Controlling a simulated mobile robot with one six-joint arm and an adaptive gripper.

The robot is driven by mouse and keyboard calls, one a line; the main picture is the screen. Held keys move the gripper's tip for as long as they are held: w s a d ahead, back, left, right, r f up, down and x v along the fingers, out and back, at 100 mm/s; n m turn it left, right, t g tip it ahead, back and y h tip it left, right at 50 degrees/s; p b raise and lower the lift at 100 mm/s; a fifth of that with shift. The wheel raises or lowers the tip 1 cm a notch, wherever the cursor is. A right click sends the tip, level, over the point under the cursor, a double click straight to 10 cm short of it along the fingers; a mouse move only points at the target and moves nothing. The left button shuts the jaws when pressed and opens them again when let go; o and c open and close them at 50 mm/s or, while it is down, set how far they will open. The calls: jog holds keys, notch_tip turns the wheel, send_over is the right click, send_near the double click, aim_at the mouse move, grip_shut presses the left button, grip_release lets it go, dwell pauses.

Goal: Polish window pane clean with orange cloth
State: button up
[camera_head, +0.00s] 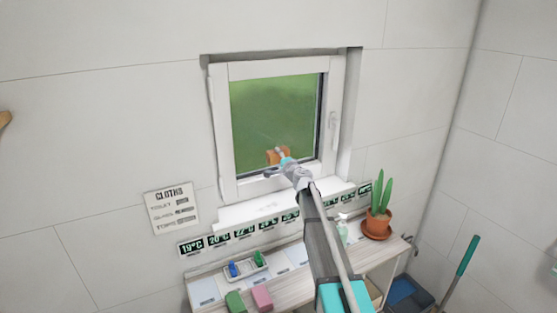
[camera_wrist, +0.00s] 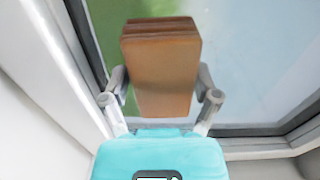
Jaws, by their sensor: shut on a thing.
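The window pane (camera_head: 275,110) shows green behind it, inside a white frame in the back wall. It also fills much of the wrist view (camera_wrist: 255,60), where a pale hazy area shows on its right. The orange cloth (camera_head: 275,156) is at the lower middle of the pane. In the wrist view the cloth is a folded brown-orange block (camera_wrist: 165,75). My gripper (camera_wrist: 163,92) is shut on the cloth, with one finger on each side. In the head view my gripper (camera_head: 283,163) reaches the lower pane. I cannot tell whether the cloth touches the glass.
A shelf (camera_head: 205,292) below the window carries a small tray (camera_head: 246,266) with blue and green items, a green block (camera_head: 235,301), a pink block (camera_head: 262,297) and a potted cactus (camera_head: 379,220). A "CLOTHS" sign (camera_head: 171,208) hangs at left. The window handle (camera_head: 333,122) is at right.

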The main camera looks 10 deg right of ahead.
aim_at(286, 155)
jog(key=shift+w+a, duration=0.15)
jog(key=shift+w, duration=0.25)
dwell(0.4)
jog(key=shift+w+d, duration=0.3)
jog(key=shift+d, duration=0.7)
jog(key=shift+w+d, duration=0.25)
jog(key=shift+d, duration=0.7)
jog(key=shift+w, duration=0.15)
jog(key=shift+a, duration=0.2)
jog(key=shift+s+a, duration=0.35)
jog(key=shift+a, duration=0.55)
jog(key=shift+s+a, duration=0.35)
jog(key=shift+a, duration=0.5)
jog(key=shift+s, duration=0.1)
jog(key=shift+v, duration=2.95)
